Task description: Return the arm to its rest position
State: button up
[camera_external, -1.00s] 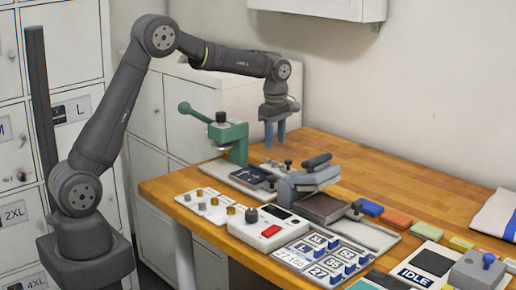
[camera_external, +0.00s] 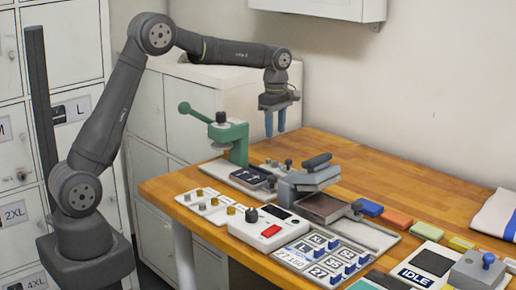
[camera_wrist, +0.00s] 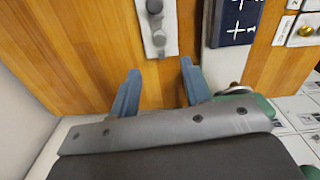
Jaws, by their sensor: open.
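My gripper (camera_external: 275,122) is raised above the back of the wooden table, with its two blue fingers apart and pointing down. Nothing is between them. In the wrist view my gripper (camera_wrist: 158,84) also shows open and empty, with wood and a grey plate beyond the fingertips. My arm reaches from its base at the left, up and over to the right. In the external view the gripper stands behind and to the right of the green lever press (camera_external: 231,138), apart from it.
A grey press (camera_external: 311,180), a control box (camera_external: 268,229) with a red button and a tray of size tags (camera_external: 319,258) stand on the table (camera_external: 405,174). A dark blue marked plate (camera_wrist: 235,20) is near the gripper. White cabinets are behind; a wall box (camera_external: 318,8) hangs above.

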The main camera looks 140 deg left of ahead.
aim_at(275, 162)
notch_tip(275, 162, down, 10)
jog(key=shift+f, duration=0.15)
notch_tip(275, 162, up, 3)
jog(key=shift+f, duration=0.2)
jog(key=shift+r, duration=0.85)
